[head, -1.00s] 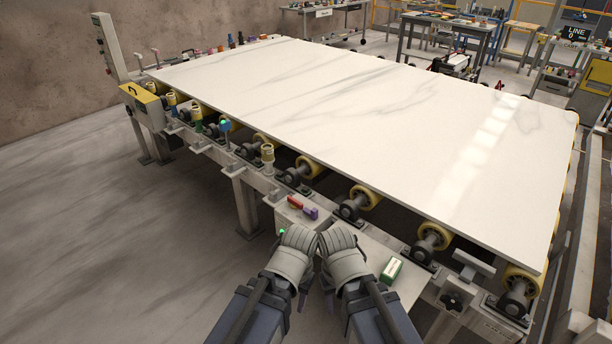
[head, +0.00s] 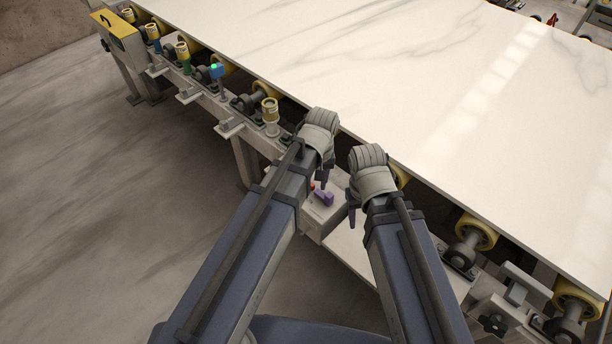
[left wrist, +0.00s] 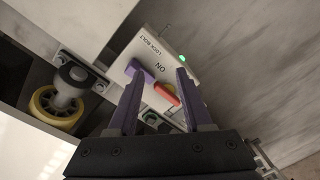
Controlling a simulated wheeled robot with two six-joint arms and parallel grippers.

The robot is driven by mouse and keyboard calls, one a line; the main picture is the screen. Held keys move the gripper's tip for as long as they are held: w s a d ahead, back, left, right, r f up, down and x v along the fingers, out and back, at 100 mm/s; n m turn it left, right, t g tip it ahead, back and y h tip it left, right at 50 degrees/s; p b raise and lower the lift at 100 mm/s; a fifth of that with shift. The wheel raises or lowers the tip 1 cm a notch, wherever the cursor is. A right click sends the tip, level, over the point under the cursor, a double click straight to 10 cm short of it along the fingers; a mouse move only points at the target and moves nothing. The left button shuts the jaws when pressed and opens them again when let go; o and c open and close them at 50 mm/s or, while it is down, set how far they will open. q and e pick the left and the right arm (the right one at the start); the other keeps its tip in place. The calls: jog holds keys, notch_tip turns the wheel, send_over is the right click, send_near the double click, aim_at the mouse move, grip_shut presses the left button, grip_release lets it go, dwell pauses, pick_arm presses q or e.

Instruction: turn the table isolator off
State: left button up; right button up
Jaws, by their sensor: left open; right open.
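The isolator box (head: 318,212) is a grey unit on the front side of the table frame. In the left wrist view its face (left wrist: 177,65) carries the words "LOCK BOLT" and "ON", with a small green light lit. My right gripper (head: 351,217) is open and empty, right of the box.
A large white marble slab (head: 400,70) lies on yellow rollers (head: 476,233) just beyond both grippers. The floor (head: 100,200) at left is clear.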

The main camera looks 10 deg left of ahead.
pick_arm(q)
jog(key=w+a+f+n+b, duration=0.1)
jog(key=w+n, duration=0.1)
jog(key=w, duration=0.1)
jog(key=w+a+f+n, duration=0.1)
jog(key=w+a+n, duration=0.1)
jog(key=w+n, duration=0.1)
jog(key=w+a+f+n+b, duration=0.1)
jog(key=w+n, duration=0.1)
jog(key=w, duration=0.2)
jog(key=shift+a+f+n+h+b, duration=0.15)
jog(key=shift+f+n+h+b, duration=0.15)
jog(key=shift+f, duration=0.1)
jog(key=shift+w+a+n, duration=0.15)
jog(key=shift+a+n, duration=0.05)
jog(key=shift+n, duration=0.1)
notch_tip(320, 180, down, 8)
jog(key=b, duration=0.7)
jog(key=shift+b, duration=0.4)
pick_arm(e)
notch_tip(320, 180, down, 12)
jog(key=shift+s+r, duration=0.1)
jog(key=shift+r, duration=0.1)
pick_arm(q)
jog(key=shift+r, duration=0.1)
jog(key=shift+c, duration=0.2)
grip_shut()
